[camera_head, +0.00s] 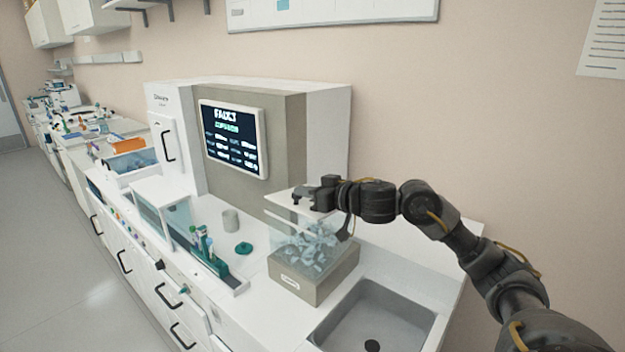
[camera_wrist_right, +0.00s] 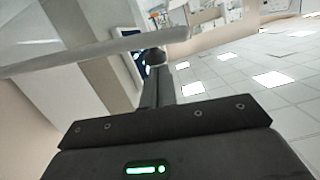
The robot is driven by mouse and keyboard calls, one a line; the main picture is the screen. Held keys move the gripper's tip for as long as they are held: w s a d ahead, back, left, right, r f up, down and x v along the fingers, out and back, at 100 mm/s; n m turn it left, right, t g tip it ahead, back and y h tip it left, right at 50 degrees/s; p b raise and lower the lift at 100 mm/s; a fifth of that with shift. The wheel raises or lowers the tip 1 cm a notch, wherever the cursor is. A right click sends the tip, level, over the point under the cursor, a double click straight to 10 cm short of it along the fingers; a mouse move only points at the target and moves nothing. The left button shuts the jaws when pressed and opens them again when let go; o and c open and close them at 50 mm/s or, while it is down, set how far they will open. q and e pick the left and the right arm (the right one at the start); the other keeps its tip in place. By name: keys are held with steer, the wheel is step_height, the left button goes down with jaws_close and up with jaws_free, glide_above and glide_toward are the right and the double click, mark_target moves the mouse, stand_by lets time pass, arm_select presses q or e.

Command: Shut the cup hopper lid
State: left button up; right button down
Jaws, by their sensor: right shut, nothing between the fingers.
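The cup hopper (camera_head: 313,256) is a clear bin on a grey base, full of pale, see-through cups. Its whitish lid (camera_head: 284,202) lies over the top of the bin. A thin gap seems to show under its front edge, but I cannot tell whether it is fully down. My right gripper (camera_head: 304,198) is shut and empty at the lid, reaching in from the right; I cannot tell whether it touches. In the right wrist view a pale bar (camera_wrist_right: 95,52), likely the lid's edge, crosses by the shut fingers (camera_wrist_right: 154,62). My left gripper is out of view.
A sink (camera_head: 372,318) lies in front of the hopper, to the right. A machine with a screen reading FAULT (camera_head: 234,138) stands behind. A tube rack (camera_head: 207,252), a grey cup (camera_head: 230,220) and a green cap (camera_head: 243,248) are to the left.

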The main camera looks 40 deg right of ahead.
mark_target(303, 208)
steer(key=shift+a+f, duration=0.25)
steer(key=shift+f, duration=0.25)
steer(key=shift+s+a+f, duration=0.1)
steer(key=shift+a+f, duration=0.2)
steer(key=shift+f, duration=0.55)
steer(key=shift+f, duration=0.1)
step_height(303, 208, up, 4)
steer(key=p, duration=0.5)
steer(key=shift+s+r, duration=0.1)
steer(key=shift+r, duration=0.15)
steer(key=b+v, duration=0.4)
steer(key=v, duration=0.6)
steer(key=shift+a, duration=0.15)
steer(key=shift+s+f, duration=0.1)
